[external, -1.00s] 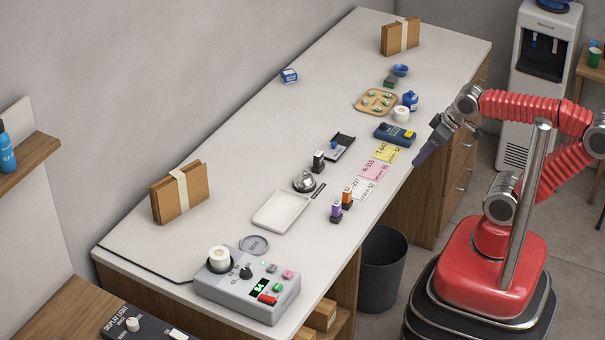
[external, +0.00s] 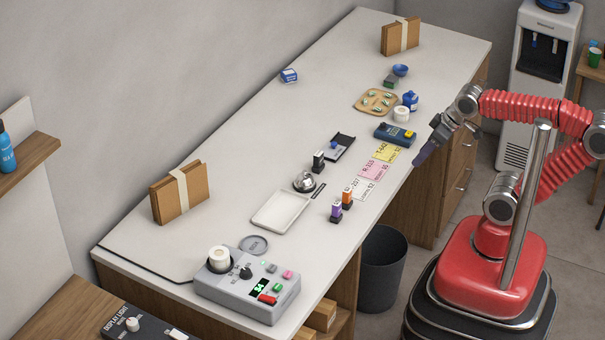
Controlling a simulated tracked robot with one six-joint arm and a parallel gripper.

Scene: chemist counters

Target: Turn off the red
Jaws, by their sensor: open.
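A grey control box (external: 243,292) sits at the near left end of the counter. It has a red rocker switch (external: 267,299) at its front edge, beside a small lit green display (external: 257,287). Green and pink buttons and a black knob (external: 246,273) are on its top, and a white jar (external: 219,258) stands in its round holder. I cannot tell the switch's position. My gripper (external: 420,158) is at the counter's right edge, beside the coloured cards, far from the box. It is open and holds nothing.
A white tray (external: 282,211), a bell (external: 304,182), purple and orange stamps (external: 337,211) and paper cards (external: 372,170) lie along the counter between my gripper and the box. A dark bin (external: 382,268) stands on the floor in front. A dark dial panel (external: 140,326) is at lower left.

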